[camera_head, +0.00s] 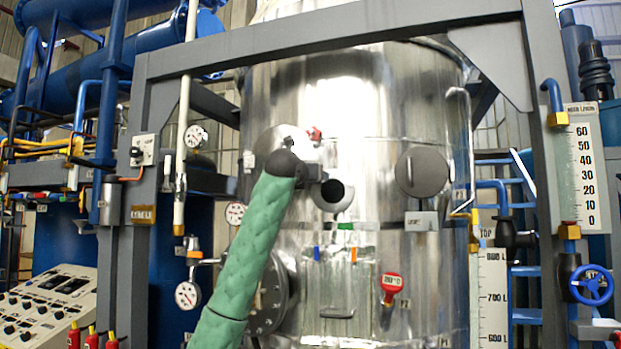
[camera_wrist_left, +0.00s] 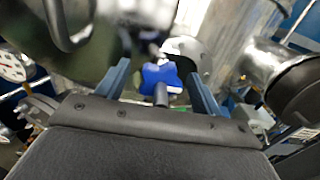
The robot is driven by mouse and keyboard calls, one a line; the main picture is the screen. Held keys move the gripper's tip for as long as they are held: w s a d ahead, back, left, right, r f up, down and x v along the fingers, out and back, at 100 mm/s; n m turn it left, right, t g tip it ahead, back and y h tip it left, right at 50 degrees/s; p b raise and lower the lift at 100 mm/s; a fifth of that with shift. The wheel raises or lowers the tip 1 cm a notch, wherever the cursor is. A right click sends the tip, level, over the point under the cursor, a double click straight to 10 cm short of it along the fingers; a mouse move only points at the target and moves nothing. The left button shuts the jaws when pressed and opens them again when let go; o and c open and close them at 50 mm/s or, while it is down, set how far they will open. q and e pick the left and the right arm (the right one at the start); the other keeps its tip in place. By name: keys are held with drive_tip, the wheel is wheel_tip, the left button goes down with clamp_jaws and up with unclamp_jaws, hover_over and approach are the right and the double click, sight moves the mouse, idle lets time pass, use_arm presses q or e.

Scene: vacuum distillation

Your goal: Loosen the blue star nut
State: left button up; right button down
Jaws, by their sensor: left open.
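The blue star nut (camera_wrist_left: 160,76) is in the middle of the left wrist view, on the end of a dark rod. My left gripper (camera_wrist_left: 159,69) is open, with one finger on each side of the nut and visible gaps between. In the head view my left arm rises in its green sleeve, and my left gripper (camera_head: 312,172) is at the steel vessel, beside a round dark port; its fingers are mostly hidden by the wrist. The blue nut cannot be made out in the head view. My right gripper is in neither view.
The steel vessel (camera_head: 340,100) fills the middle. A red star nut (camera_head: 315,133) sits just above my gripper. Grey frame posts stand on both sides.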

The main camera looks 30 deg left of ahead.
use_arm(q)
drive_tip(key=c, duration=1)
